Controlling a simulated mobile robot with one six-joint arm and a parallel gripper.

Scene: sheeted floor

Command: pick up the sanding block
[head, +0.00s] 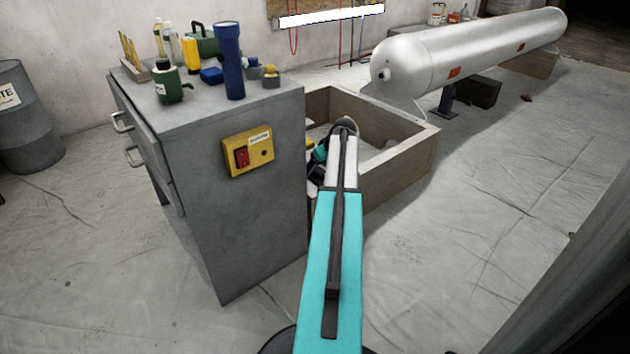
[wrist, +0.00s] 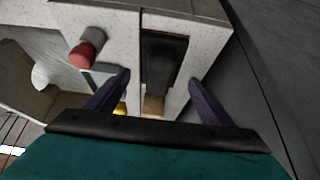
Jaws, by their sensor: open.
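In the wrist view, a dark block (wrist: 164,58) with a tan piece (wrist: 153,105) at its near end lies on a pale speckled surface (wrist: 205,38); it looks like the sanding block, though I cannot be sure. My gripper (wrist: 160,78) is open, with one purple finger on each side of the block. Nothing is clamped between the fingers, and I cannot tell whether they touch the block. In the head view my arm reaches past the right side of the grey cabinet (head: 255,215). The gripper there is mostly hidden, and I cannot make out the block.
A red-topped grey cylinder (wrist: 88,48) stands left of my fingers in the wrist view. A wooden crate (head: 395,185) lies right of the cabinet. A blue flashlight (head: 229,60) and several bottles stand on the cabinet. A silver tank (head: 470,50) lies behind. Floor at right is clear.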

